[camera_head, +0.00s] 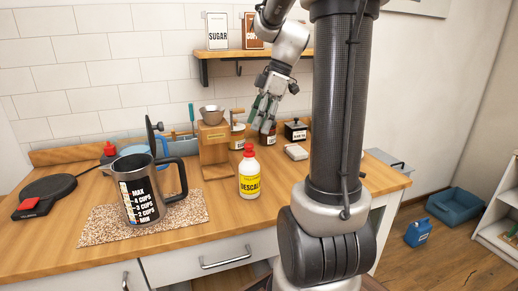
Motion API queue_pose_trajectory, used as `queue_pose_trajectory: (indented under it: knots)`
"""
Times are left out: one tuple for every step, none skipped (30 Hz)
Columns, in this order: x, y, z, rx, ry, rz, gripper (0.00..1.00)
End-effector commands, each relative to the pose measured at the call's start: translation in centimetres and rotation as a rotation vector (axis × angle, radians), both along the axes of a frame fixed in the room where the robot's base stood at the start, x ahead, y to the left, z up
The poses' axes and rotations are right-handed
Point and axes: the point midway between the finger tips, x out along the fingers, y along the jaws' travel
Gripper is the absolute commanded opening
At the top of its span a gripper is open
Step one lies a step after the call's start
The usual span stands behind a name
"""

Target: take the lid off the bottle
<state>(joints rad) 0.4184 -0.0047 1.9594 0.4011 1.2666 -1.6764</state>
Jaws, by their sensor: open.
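A white bottle (250,180) with a yellow label reading "DESCAL" stands upright on the wooden counter, near its front edge. Its red lid (249,150) sits on top of it. My gripper (263,114) hangs from my arm above the back of the counter, up and to the right of the bottle in the picture. Its fingers point down, are open and hold nothing that I can see. The gripper is apart from the bottle and partly covers the jars behind it.
A wooden grinder (214,150) stands just left of the bottle. A black jar (295,131) and a white block (296,152) are behind right. Counter right of the bottle is clear.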

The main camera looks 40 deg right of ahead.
Motion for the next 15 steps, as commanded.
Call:
queue_pose_trajectory:
  knots:
    - [-0.2,0.2,0.0,0.001,-0.019,0.068,0.53]
    - [-0.2,0.3,0.0,0.000,-0.032,0.105,0.53]
    - [-0.3,0.3,0.0,-0.003,-0.044,0.144,0.53]
    - [-0.3,0.4,-0.1,-0.005,-0.051,0.165,0.53]
    - [-0.3,0.4,-0.2,-0.005,-0.056,0.180,0.53]
    - [-0.3,0.5,-0.4,-0.006,-0.061,0.194,0.53]
    - [-0.3,0.6,-0.7,-0.006,-0.062,0.199,0.53]
    - [-0.3,0.7,-1.0,-0.007,-0.063,0.201,0.53]
    - [-0.2,0.9,-1.4,-0.008,-0.063,0.202,0.53]
    - [-0.2,1.1,-1.8,-0.008,-0.063,0.202,0.53]
    - [-0.2,1.2,-2.1,-0.007,-0.062,0.202,0.53]
    - [-0.1,1.4,-2.6,-0.008,-0.063,0.201,0.53]
    - [0.0,1.5,-2.9,-0.008,-0.063,0.201,0.53]
    - [0.1,1.7,-3.3,-0.008,-0.063,0.200,0.53]
    - [0.2,1.9,-3.8,-0.007,-0.062,0.200,0.53]
